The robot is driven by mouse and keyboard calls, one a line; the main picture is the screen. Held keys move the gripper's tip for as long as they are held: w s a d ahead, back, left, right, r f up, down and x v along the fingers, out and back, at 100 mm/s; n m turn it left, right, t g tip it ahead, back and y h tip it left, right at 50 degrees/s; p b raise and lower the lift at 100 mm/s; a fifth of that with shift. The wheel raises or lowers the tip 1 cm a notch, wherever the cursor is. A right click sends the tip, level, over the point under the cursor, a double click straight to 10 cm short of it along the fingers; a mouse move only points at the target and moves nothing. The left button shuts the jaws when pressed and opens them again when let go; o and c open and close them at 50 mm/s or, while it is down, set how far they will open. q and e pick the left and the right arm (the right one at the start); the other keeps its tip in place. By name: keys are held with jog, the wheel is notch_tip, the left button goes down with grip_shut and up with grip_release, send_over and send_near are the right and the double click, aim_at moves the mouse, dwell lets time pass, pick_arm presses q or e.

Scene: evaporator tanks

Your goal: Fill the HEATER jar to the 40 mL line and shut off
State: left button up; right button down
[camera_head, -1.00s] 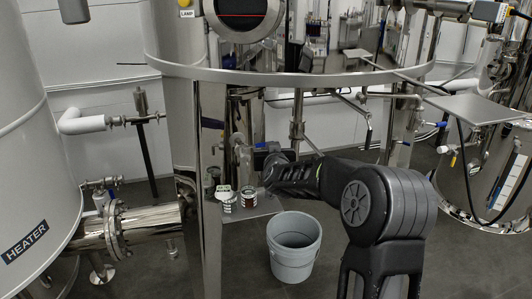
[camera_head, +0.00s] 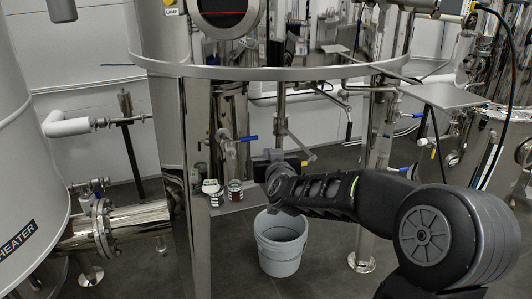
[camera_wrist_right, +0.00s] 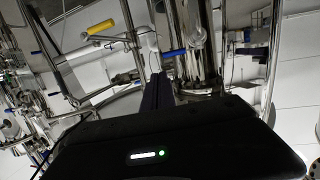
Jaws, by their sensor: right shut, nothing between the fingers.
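Two small jars stand on a low grey shelf under the vessel in the head view. The left jar (camera_head: 212,189) has a white label and cap; the right jar (camera_head: 235,190) holds dark red-brown content. Their lettering and lines are too small to read. A sampling valve with a blue handle (camera_head: 247,138) sits above them, its handle pointing right; a blue handle (camera_wrist_right: 174,53) also shows in the wrist view. My right gripper (camera_head: 272,158) is right of this valve, apart from the jars, shut and empty. Its dark fingers (camera_wrist_right: 157,92) point up in the wrist view. My left gripper is not in view.
The HEATER tank (camera_head: 30,170) stands at left with a flanged pipe (camera_head: 130,217). A grey bucket (camera_head: 281,243) stands on the floor below my right arm. A steel vessel leg (camera_head: 199,190) rises just left of the jars. A yellow handle (camera_wrist_right: 100,27) shows in the wrist view.

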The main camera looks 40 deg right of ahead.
dwell(0.6)
jog(key=s+a+f+n+g+y+p, duration=0.1)
jog(key=s+a+f+g+y, duration=0.2)
jog(key=a+f, duration=1.05)
jog(key=s+a+f+n+g+y+p, duration=0.15)
jog(key=a+f+y, duration=0.35)
jog(key=a+f, duration=0.85)
jog(key=s+a+f+g+y, duration=0.1)
jog(key=s+a+f+g, duration=0.1)
jog(key=s+a+f, duration=0.3)
jog(key=s+a+f+n+g+y+p, duration=0.1)
jog(key=s+a+f+g, duration=0.2)
jog(key=s, duration=0.8)
jog(key=s+a+f+g+y+p, duration=0.1)
jog(key=s+a+f+g+y, duration=0.1)
jog(key=s+a+f, duration=0.5)
notch_tip(320, 180, down, 2)
jog(key=shift+s+a+f+n+g, duration=0.1)
jog(key=shift+s+a+n+g, duration=0.2)
jog(key=shift+s+g, duration=0.4)
jog(key=shift+w, duration=0.1)
jog(key=c, duration=2.2)
grip_release()
